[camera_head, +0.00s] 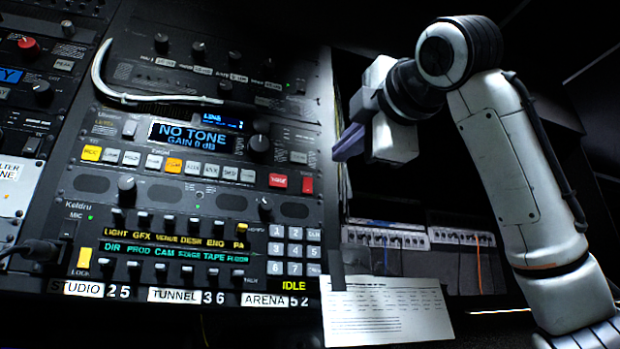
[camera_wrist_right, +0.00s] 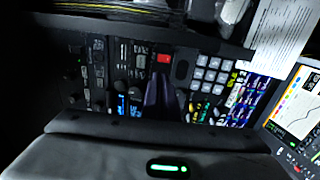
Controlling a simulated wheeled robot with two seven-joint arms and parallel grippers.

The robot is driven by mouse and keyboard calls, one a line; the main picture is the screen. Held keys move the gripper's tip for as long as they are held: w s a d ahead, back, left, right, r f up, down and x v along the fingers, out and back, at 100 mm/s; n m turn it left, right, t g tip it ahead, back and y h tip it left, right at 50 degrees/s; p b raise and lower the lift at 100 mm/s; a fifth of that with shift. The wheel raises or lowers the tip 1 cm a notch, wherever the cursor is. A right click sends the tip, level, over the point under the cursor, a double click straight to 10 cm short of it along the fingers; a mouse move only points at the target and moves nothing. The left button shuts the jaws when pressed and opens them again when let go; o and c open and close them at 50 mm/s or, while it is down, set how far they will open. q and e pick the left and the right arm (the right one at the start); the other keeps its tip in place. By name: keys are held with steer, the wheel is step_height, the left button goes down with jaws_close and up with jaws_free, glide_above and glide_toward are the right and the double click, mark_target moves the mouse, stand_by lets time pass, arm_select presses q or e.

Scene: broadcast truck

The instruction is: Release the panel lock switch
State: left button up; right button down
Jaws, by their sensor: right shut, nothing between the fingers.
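The lock switch (camera_head: 84,257) is a small lit yellow rocker above a "LOCK" label, at the lower left of the Keldru intercom panel (camera_head: 98,222) in the head view. My right gripper (camera_head: 347,143) is at the right of the rack, held up and well apart from the switch. Its dark purple fingers are together and empty. They also show in the right wrist view (camera_wrist_right: 161,92), in front of the panels. I cannot pick out the lock switch in the wrist view. My left gripper is not in view.
A black cable (camera_head: 35,249) plugs in left of the switch. A paper sheet (camera_head: 385,312) hangs at the lower right. Knobs and keys crowd the panels.

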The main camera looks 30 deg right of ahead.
steer(key=p, duration=0.4)
glide_toward(308, 180)
steer(key=x, duration=0.5)
steer(key=shift+w+d, duration=0.2)
steer(key=shift+w, duration=0.5)
